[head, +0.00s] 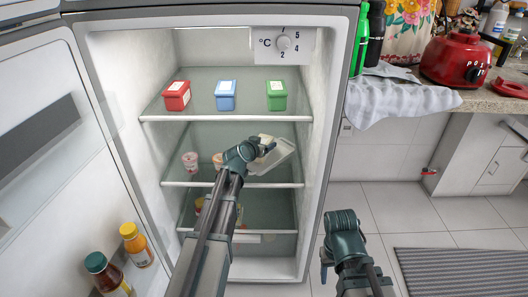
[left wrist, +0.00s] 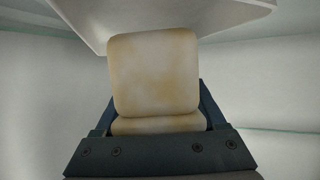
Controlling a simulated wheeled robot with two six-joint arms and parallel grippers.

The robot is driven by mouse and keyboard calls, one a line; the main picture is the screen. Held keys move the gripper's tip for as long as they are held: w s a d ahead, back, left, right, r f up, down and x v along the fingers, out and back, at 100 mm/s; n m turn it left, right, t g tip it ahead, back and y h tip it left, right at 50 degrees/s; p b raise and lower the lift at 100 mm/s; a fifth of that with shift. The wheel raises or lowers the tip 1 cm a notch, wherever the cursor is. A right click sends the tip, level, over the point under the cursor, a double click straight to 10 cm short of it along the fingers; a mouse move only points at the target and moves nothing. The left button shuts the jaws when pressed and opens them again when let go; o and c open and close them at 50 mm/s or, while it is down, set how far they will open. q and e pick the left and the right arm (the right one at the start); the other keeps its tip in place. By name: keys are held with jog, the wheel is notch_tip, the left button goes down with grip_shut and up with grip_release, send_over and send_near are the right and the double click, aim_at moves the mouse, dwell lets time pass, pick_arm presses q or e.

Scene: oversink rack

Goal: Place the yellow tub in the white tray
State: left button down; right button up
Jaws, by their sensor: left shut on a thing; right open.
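My left gripper (head: 256,149) is inside the fridge at the middle shelf, shut on a pale cream-yellow tub (head: 266,141). The tub fills the middle of the left wrist view (left wrist: 152,75), between my dark fingers. The white tray (head: 284,156) is at the right of the middle shelf, just beside and behind the tub. Its pale underside or rim shows at the top of the left wrist view (left wrist: 225,14). I cannot tell whether tub and tray touch. My right gripper (head: 343,222) is open and empty outside the fridge, above the floor.
Small cups (head: 190,161) are left on the middle shelf (head: 175,184). Bottles (head: 135,245) sit in the open door at left. A counter with a red blender (head: 455,58) is at right.

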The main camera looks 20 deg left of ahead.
pick_arm(q)
jog(key=shift+f+b, duration=0.95)
jog(key=shift+f, duration=0.45)
jog(key=shift+f, duration=0.15)
grip_release()
jog(key=shift+r, duration=0.25)
jog(key=p+v, duration=0.4)
jog(key=v, duration=0.8)
jog(key=shift+p, duration=0.35)
jog(key=shift+s+f, duration=0.1)
